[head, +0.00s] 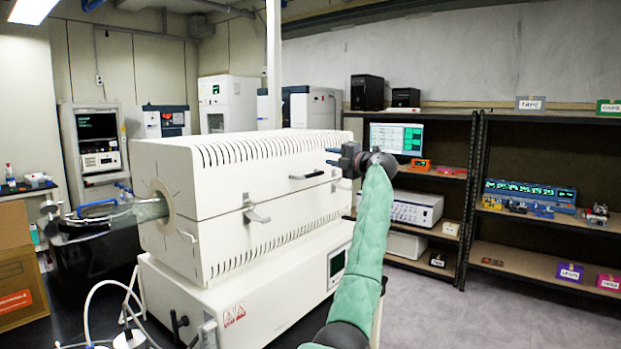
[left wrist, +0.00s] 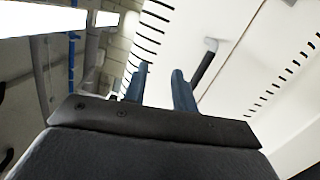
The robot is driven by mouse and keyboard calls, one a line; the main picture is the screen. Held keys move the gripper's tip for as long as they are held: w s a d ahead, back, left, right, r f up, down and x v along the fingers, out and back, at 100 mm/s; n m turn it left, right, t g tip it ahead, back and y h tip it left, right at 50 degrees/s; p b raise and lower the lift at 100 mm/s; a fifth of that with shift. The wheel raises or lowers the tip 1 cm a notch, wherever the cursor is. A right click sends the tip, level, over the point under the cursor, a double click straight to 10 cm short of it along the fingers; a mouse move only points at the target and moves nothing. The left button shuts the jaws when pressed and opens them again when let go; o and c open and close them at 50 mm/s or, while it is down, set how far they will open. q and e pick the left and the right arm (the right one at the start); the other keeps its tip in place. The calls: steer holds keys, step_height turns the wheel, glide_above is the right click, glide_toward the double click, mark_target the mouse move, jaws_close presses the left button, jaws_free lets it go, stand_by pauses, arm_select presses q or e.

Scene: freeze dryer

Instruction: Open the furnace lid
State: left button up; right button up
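The white tube furnace stands in the middle of the head view, its lower half (head: 285,228) on a white base unit. Its slotted lid (head: 225,165) lies down on the lower half. A dark bar handle (head: 307,176) is on the lid's front face; it also shows in the left wrist view (left wrist: 204,66). Silver latches (head: 257,216) sit along the seam. My left gripper (head: 332,157) is near the lid's right end, above and right of the handle. Its blue fingers (left wrist: 160,86) are apart with nothing between them; the handle is beside the right finger. My right gripper is out of view.
A glass tube with metal fittings (head: 105,218) sticks out of the furnace's left end. Shelves (head: 530,265) with instruments and small boxes stand at the right. Tall white lab machines (head: 228,102) stand behind. The grey floor (head: 470,310) at lower right is clear.

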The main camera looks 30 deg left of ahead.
mark_target(312, 176)
arm_select(q)
step_height(312, 176, down, 5)
steer(key=s+g+h, duration=0.2)
steer(key=h, duration=0.1)
steer(key=shift+g, duration=0.4)
steer(key=p+x, duration=0.2)
steer(key=x, duration=0.5)
steer(key=shift+a+f+p, duration=0.15)
steer(key=shift+a+p, duration=0.2)
steer(key=shift+a, duration=0.1)
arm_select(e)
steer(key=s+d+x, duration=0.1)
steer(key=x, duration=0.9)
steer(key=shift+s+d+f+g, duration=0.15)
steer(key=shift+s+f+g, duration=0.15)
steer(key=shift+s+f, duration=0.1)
arm_select(q)
steer(key=shift+c, duration=0.5)
jaws_close()
